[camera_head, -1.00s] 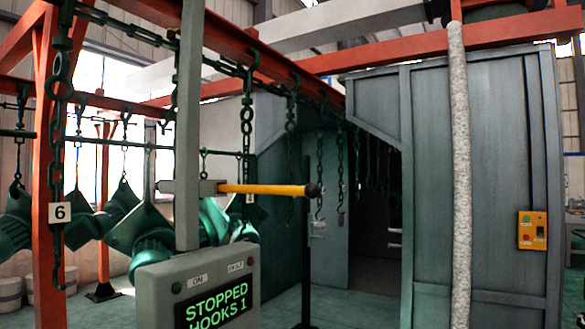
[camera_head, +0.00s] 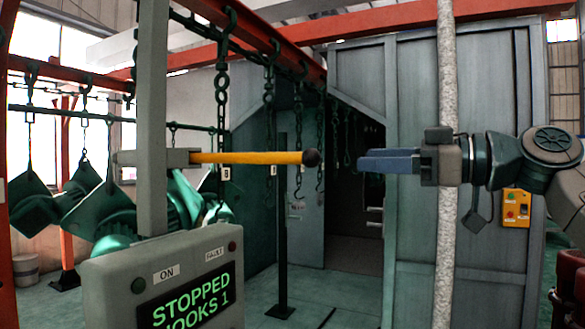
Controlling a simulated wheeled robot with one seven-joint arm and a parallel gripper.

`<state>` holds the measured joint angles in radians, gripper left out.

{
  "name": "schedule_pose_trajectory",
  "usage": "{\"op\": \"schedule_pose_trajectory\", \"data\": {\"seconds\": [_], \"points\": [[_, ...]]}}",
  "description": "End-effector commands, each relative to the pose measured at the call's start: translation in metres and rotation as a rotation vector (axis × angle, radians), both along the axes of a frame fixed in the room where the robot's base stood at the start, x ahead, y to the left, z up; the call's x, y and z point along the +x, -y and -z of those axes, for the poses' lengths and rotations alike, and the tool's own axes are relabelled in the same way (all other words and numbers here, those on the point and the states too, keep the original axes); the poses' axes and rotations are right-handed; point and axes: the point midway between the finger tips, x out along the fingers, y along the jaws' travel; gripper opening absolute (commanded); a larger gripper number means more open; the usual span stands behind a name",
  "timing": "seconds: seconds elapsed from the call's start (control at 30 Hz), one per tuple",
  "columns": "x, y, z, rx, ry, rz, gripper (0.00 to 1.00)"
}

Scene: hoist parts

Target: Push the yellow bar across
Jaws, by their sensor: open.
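The yellow bar (camera_head: 250,158) sticks out level to the right from a grey bracket on a grey post (camera_head: 153,120). It ends in a dark round knob (camera_head: 311,158). My gripper (camera_head: 362,163) comes in from the right at about the bar's height, its blue fingers pointing left at the knob. A gap shows between the fingertips and the knob in the picture; how far apart they are in depth I cannot tell. The gripper is open and holds nothing. A grey control box (camera_head: 170,285) below the bar reads "STOPPED" and "HOOKS 1".
Chains with hooks (camera_head: 270,100) hang from a red overhead rail behind the bar. Green parts (camera_head: 100,210) hang at the left. A grey cabin (camera_head: 455,90) with a dark opening stands behind my gripper. A yellow button box (camera_head: 516,208) is on its wall.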

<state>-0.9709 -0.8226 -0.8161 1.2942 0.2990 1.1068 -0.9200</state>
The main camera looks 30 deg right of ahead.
Motion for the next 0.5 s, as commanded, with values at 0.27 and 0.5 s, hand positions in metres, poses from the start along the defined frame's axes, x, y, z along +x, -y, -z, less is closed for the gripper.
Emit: {"op": "schedule_pose_trajectory", "data": {"seconds": [0.27, 0.5], "points": [[0.032, -0.025, -0.003, -0.001, 0.000, -0.002, 0.51], [0.073, -0.057, -0.003, 0.000, 0.000, -0.002, 0.51]]}}
